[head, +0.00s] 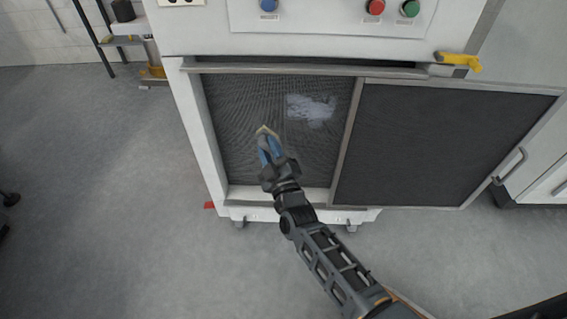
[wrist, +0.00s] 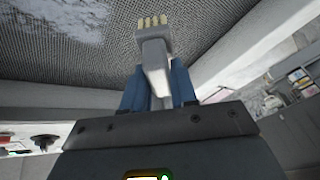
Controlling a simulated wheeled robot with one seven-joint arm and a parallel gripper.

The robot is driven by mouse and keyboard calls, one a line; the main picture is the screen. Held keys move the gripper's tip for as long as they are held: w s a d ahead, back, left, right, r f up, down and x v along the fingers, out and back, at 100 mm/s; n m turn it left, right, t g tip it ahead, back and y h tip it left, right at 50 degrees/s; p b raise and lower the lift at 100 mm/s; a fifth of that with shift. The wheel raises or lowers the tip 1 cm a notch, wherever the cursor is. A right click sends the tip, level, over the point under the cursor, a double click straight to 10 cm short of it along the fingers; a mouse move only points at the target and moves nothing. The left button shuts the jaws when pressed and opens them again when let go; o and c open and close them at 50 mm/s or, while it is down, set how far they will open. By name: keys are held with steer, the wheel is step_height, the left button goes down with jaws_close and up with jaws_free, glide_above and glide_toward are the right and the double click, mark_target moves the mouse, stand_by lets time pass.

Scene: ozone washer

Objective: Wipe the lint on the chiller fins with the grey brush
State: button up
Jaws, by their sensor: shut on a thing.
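My gripper (head: 266,150) is in front of the open chiller bay, left of the lint in the head view. In the wrist view my gripper (wrist: 160,88) has its blue fingers shut on the grey brush (wrist: 155,55), whose pale bristles point away from me towards the fins. The brush is small and mostly hidden in the head view. The chiller fins (head: 235,105) are a dark mesh-like panel inside the white frame. A whitish patch of lint (head: 311,110) lies on their upper right part; it also shows in the wrist view (wrist: 40,22). I cannot tell whether the bristles touch the fins.
A dark filter door (head: 440,145) stands open to the right of the bay. A yellow latch (head: 460,61) sticks out above it. Red, green and blue buttons are on the panel above. The floor at left is clear near the machine.

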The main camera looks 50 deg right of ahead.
steer(key=shift+s+d+f+m+h+b, duration=0.15)
steer(key=shift+d+h+b, duration=0.3)
steer(key=shift+d, duration=0.5)
steer(key=shift+w+d+f+m+h+b, duration=0.1)
steer(key=shift+d+f+m+h+b, duration=0.1)
steer(key=shift+d+h+b, duration=0.55)
steer(key=shift+s+d+f+m+h+b, duration=0.1)
steer(key=shift+d+f+m+h+b, duration=0.1)
steer(key=shift+d, duration=0.95)
steer(key=shift+w+d+b, duration=0.55)
steer(key=shift+w+d, duration=0.2)
steer(key=shift+d, duration=0.2)
steer(key=shift+r, duration=0.1)
